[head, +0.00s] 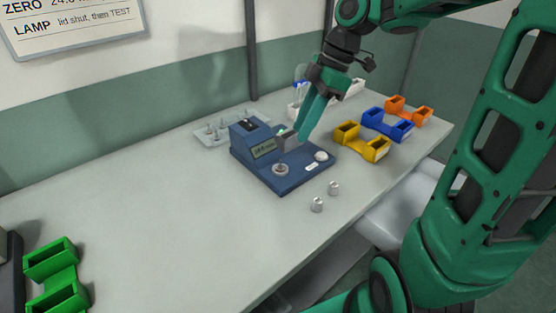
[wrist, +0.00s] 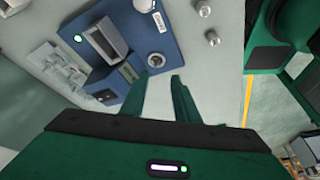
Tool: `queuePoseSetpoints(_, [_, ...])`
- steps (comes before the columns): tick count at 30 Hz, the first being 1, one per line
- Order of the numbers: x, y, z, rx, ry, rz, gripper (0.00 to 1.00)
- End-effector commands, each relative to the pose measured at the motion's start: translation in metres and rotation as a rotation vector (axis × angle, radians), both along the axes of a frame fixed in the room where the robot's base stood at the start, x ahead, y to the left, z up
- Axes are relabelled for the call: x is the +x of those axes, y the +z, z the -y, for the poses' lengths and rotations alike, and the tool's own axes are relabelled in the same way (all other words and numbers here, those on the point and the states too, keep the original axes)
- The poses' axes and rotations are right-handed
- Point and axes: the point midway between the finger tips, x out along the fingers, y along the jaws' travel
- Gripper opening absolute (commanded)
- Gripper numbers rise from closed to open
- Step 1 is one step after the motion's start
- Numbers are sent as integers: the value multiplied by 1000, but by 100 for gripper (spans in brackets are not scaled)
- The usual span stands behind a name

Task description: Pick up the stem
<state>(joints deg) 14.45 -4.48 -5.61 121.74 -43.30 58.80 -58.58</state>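My gripper (head: 304,133) hangs over the blue instrument (head: 262,177) in the head view, pointing down. In the wrist view my gripper (wrist: 159,77) has its two fingers apart, with only bench showing between them; it is open and empty. I cannot pick out the stem for certain. Several small upright pieces stand in a pale tray (head: 201,140) left of the instrument, and this tray (wrist: 42,57) also shows at the left of the wrist view. A clear glass piece (head: 300,73) stands behind my gripper, partly hidden by it.
Two small metal pieces (head: 317,204) (head: 334,188) stand in front of the instrument. Yellow (head: 376,154), blue (head: 387,131) and orange (head: 407,112) double holders stand to the right. A green holder (head: 52,260) is at the far left. The bench's left and front middle are clear.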

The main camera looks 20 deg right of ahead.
Motion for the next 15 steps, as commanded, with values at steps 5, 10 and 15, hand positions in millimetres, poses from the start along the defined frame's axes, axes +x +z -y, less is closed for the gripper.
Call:
queuePoseSetpoints(5, [6, -4, -6, 18, 89, 28, 28])
queuePoseSetpoints(10, [7, -28, -10, 18, 81, 27, 28])
queuePoseSetpoints(15, [8, -45, -14, 16, 74, 27, 28])
